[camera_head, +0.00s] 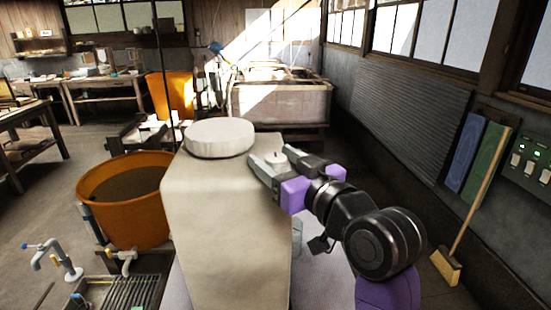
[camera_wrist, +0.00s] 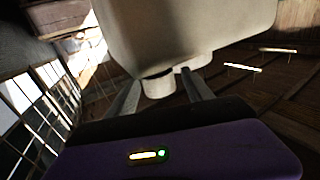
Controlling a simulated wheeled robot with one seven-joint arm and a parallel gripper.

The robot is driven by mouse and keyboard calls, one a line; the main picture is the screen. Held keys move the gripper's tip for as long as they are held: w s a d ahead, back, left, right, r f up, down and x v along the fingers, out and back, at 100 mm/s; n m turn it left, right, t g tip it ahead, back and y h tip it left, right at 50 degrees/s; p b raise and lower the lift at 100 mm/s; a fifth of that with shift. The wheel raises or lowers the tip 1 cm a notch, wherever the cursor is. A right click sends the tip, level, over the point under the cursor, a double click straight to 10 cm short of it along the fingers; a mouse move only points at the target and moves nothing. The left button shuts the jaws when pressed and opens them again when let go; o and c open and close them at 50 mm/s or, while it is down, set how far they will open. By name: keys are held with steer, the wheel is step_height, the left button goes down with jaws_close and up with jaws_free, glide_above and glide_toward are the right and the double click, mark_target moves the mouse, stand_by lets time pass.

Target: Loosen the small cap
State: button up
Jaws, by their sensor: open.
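The small cap (camera_head: 275,157) is a pale, short round piece on top of a tall beige block-shaped mould (camera_head: 222,215), toward its right side. A larger white round cap (camera_head: 219,138) sits on the mould's top to the left. My gripper (camera_head: 271,157) reaches in from the right with its two grey fingers apart, one on each side of the small cap. In the wrist view the small cap (camera_wrist: 157,86) shows between the fingers, under the mould's pale body (camera_wrist: 185,28). I cannot tell whether either finger touches it.
An orange tub (camera_head: 128,200) stands left of the mould, with pipes and a metal grate (camera_head: 110,292) in front. A large vat (camera_head: 280,103) stands behind. A broom (camera_head: 446,265) leans on the right wall below a switch panel (camera_head: 530,160).

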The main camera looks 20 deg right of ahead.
jaws_close()
steer(key=shift+d+n+y, duration=0.1)
steer(key=shift+n+y, duration=0.3)
steer(key=shift+y, duration=0.2)
steer(key=n+g+y+b, duration=0.1)
steer(key=n+y, duration=0.1)
steer(key=y, duration=0.1)
steer(key=shift+n+g+y, duration=0.3)
steer(key=shift+y, duration=0.1)
steer(key=n+g+y+b, duration=0.2)
steer(key=n+g+y, duration=0.1)
steer(key=y, duration=0.2)
steer(key=shift+f+n+b, duration=0.15)
steer(key=shift+n+b, duration=0.15)
steer(key=shift+n, duration=0.1)
steer(key=n+g+y+b, duration=0.1)
steer(key=n+g+y, duration=0.1)
steer(key=g, duration=0.1)
steer(key=n+g+y+b, duration=0.1)
steer(key=n+g+b, duration=0.1)
steer(key=g, duration=0.1)
steer(key=shift+y, duration=0.4)
steer(key=shift+n+g+y+b, duration=0.45)
steer(key=shift+n+g, duration=0.45)
steer(key=shift+g, duration=0.45)
steer(key=shift+n+g+y+b, duration=0.25)
steer(key=shift+n+g+b, duration=0.25)
steer(key=shift+n+g, duration=0.65)
steer(key=shift+g, duration=0.5)
